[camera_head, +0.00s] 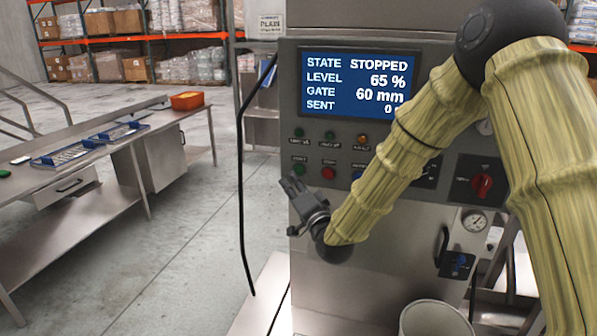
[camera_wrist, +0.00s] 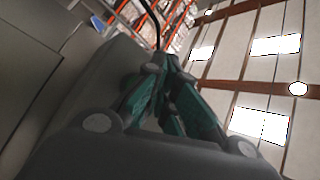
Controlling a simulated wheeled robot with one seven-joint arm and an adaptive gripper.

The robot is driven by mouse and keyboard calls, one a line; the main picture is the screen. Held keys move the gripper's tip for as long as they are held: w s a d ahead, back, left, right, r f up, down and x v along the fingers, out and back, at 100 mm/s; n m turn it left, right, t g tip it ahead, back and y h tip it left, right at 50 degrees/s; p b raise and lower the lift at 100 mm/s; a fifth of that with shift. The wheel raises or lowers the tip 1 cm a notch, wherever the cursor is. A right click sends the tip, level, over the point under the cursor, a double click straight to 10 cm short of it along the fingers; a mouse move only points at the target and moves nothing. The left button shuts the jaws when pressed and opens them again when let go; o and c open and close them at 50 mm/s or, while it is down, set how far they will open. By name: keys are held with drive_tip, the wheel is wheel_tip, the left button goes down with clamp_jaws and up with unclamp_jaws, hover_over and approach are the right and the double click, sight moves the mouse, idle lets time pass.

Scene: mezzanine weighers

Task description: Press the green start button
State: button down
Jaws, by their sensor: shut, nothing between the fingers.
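The green start button (camera_head: 299,170) is at the left of the lower row on the grey control panel (camera_head: 290,90). A red button (camera_head: 328,173) sits just to its right. My gripper (camera_head: 289,182) is shut and empty, with its fingers pointing up and left. In the head view its tips appear just below and left of the green button; I cannot tell whether they touch the panel. The wrist view shows the closed fingers (camera_wrist: 166,65), but not the button. The screen (camera_head: 355,82) reads STOPPED, level 65 %, gate 60 mm.
Dark green and amber lamps (camera_head: 362,140) sit above the buttons. A red rotary knob (camera_head: 482,185) is to the right. A grey bin (camera_head: 435,316) stands below. A steel table (camera_head: 110,185) with blue trays and an orange box (camera_head: 187,101) is left. A black cable hangs beside the panel.

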drive_tip(key=shift+w+d, duration=0.2)
drive_tip(key=shift+w, duration=0.35)
drive_tip(key=shift+w+d+b, duration=0.25)
drive_tip(key=shift+w+b, duration=0.25)
drive_tip(key=shift+w, duration=0.25)
idle(2.0)
drive_tip(key=shift+s, duration=0.15)
idle(0.3)
drive_tip(key=shift+s+a, duration=0.25)
drive_tip(key=shift+s, duration=0.4)
drive_tip(key=s, duration=0.1)
drive_tip(key=s+a+b, duration=0.1)
drive_tip(key=s, duration=0.2)
drive_tip(key=shift+s+a+b, duration=0.25)
drive_tip(key=shift+s+b, duration=0.05)
drive_tip(key=shift+s, duration=0.1)
idle(0.6)
